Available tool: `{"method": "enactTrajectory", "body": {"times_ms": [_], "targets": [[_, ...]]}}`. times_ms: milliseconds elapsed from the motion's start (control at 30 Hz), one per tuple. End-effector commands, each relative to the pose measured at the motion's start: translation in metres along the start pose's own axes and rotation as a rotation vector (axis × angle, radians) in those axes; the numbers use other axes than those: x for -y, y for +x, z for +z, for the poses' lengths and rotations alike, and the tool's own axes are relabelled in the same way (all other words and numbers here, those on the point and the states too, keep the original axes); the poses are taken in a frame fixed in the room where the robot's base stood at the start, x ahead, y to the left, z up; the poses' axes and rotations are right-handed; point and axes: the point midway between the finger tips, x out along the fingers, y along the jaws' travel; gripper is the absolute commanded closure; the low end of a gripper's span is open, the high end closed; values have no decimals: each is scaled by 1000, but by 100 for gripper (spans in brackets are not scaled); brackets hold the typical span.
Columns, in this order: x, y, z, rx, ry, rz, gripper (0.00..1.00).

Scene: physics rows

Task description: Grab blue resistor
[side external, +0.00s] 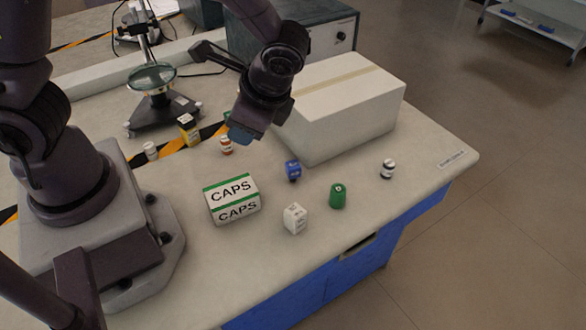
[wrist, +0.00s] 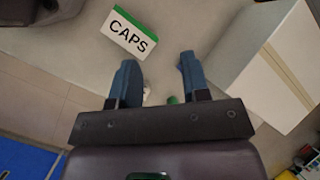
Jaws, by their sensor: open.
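A small blue component with a pale marking (side external: 293,170), which looks like the blue resistor, stands on the table just left of the white box in the side view. My gripper (side external: 240,136) is above the table, up and to the left of the blue component and apart from it. In the wrist view my gripper (wrist: 157,68) shows two blue fingers spread apart with nothing held between them.
A CAPS box (side external: 234,198), a white block (side external: 295,218), a green cylinder (side external: 338,196) and a white-and-black cylinder (side external: 387,169) stand around the blue component. The large white box (side external: 345,105) is close behind it. A magnifier stand (side external: 160,110) is at the back left.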

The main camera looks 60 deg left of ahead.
Motion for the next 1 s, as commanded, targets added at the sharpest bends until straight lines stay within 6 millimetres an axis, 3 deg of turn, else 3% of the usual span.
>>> {"method": "enactTrajectory", "body": {"times_ms": [200,333,467,600,1000], "targets": [[6,52,-44,269,376,-222,57],[16,74,-66,402,576,-359,57],[34,81,-88,499,731,-486,57],[51,67,-100,528,803,-566,57],[42,101,-116,543,826,-565,57]]}}
